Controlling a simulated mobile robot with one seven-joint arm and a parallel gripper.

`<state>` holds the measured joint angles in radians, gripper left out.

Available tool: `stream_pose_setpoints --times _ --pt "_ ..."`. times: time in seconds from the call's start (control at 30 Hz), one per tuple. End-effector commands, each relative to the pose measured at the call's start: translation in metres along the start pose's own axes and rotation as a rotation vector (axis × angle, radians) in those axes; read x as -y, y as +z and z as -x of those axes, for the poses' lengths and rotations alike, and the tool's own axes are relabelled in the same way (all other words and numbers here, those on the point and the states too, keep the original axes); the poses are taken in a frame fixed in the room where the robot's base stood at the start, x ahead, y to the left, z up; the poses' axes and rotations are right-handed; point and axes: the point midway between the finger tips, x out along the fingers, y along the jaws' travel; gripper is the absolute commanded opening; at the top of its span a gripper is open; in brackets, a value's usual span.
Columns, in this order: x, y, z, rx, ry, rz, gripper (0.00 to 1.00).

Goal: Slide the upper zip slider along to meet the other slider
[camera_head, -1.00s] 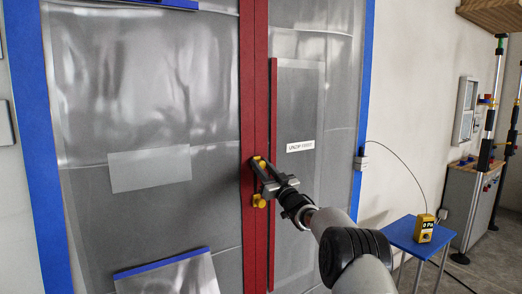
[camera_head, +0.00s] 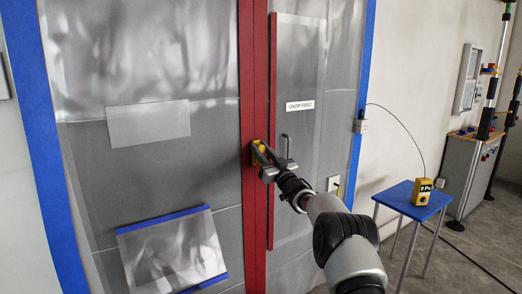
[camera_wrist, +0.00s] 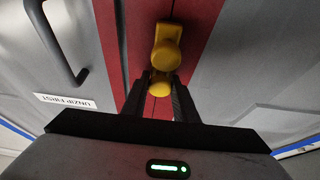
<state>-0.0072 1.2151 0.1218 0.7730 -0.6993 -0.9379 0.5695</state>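Two yellow zip sliders sit close together on the dark red zip strip (camera_head: 252,215). In the wrist view, which is upside down, the upper slider (camera_wrist: 160,88) is between the fingertips of my gripper (camera_wrist: 160,90). The lower slider (camera_wrist: 166,50) is right beside it, seen past the fingertips; they look touching or nearly so. In the head view my gripper (camera_head: 262,152) is at the strip, and the yellow sliders (camera_head: 257,146) show as one cluster partly hidden by the fingers. The fingers appear closed on the upper slider.
A handle (camera_head: 286,145) stands out on the panel right of the strip, below an "UNZIP FIRST" label (camera_head: 300,106). A blue table (camera_head: 408,195) with a yellow meter (camera_head: 421,191) stands at the right. A blue-edged flap (camera_head: 170,250) is at the lower left.

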Motion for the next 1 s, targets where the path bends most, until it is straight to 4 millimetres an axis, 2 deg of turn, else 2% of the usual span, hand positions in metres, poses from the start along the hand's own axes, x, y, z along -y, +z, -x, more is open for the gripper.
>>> stream_pose_setpoints --times 0.03,0.1,0.4,0.57,0.77,1.0 --pt "0.000 0.001 0.000 0.001 0.000 -0.001 0.34" --pt "0.000 0.001 0.000 0.001 0.000 -0.001 0.44" --pt "0.000 0.000 0.001 0.001 0.000 0.000 0.44" --pt "-0.001 0.000 0.010 0.003 0.001 0.000 0.44" --pt "-0.002 -0.001 0.041 0.005 0.003 -0.002 0.44" --pt "-0.002 -0.001 0.097 0.005 0.004 -0.001 0.44"
